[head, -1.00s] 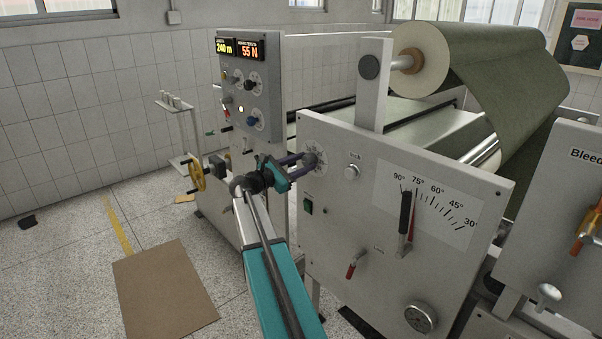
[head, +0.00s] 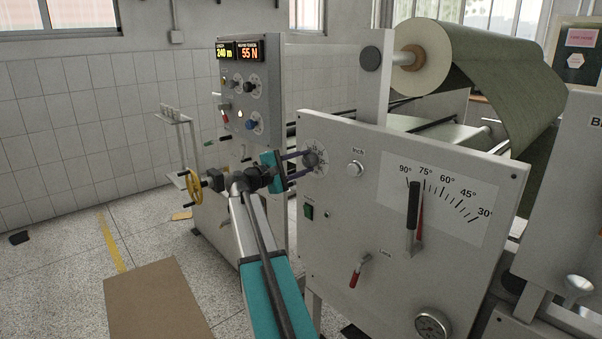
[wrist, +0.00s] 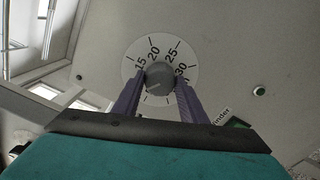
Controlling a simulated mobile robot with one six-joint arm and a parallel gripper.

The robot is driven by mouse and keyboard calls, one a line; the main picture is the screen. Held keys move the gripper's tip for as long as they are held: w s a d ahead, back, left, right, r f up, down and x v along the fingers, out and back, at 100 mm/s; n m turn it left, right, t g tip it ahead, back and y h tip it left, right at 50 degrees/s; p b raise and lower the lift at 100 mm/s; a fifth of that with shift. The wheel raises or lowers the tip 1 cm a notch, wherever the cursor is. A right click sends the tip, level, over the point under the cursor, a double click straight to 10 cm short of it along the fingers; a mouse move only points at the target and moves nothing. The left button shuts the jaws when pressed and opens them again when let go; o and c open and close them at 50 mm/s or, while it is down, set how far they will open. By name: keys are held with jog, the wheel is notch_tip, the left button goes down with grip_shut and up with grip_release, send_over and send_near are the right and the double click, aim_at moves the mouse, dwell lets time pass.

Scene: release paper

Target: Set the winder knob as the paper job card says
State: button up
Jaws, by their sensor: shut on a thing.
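The winder knob (head: 311,160) is a small grey round knob on a white dial at the upper left of the pale front panel. In the wrist view the grey knob (wrist: 159,77) sits mid-dial, with 15, 20, 25 and 30 around its upper half. Its pointer setting is not clear. My gripper (head: 306,161) reaches it from the left. Its two purple fingers are shut on the knob's sides, as the wrist view (wrist: 160,84) shows. No paper job card can be read; a pink sheet (head: 583,38) hangs on a dark board at the upper right, its text too small.
An Inch button (head: 355,169), a green switch (head: 308,211), an angle lever (head: 413,205) and a red-handled lever (head: 357,271) are on the same panel. A display panel (head: 236,80) reads 240 m and 55 N. A brown mat (head: 155,305) lies on the floor at left.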

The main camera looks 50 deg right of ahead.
jog(key=shift+d+r+m+b, duration=0.1)
jog(key=shift+r+m+b, duration=0.05)
jog(key=shift+m+b, duration=0.65)
jog(key=shift+r, duration=0.1)
jog(key=o, duration=1.1)
jog(key=shift+d, duration=0.1)
jog(key=shift+c, duration=0.2)
jog(key=shift+f, duration=0.2)
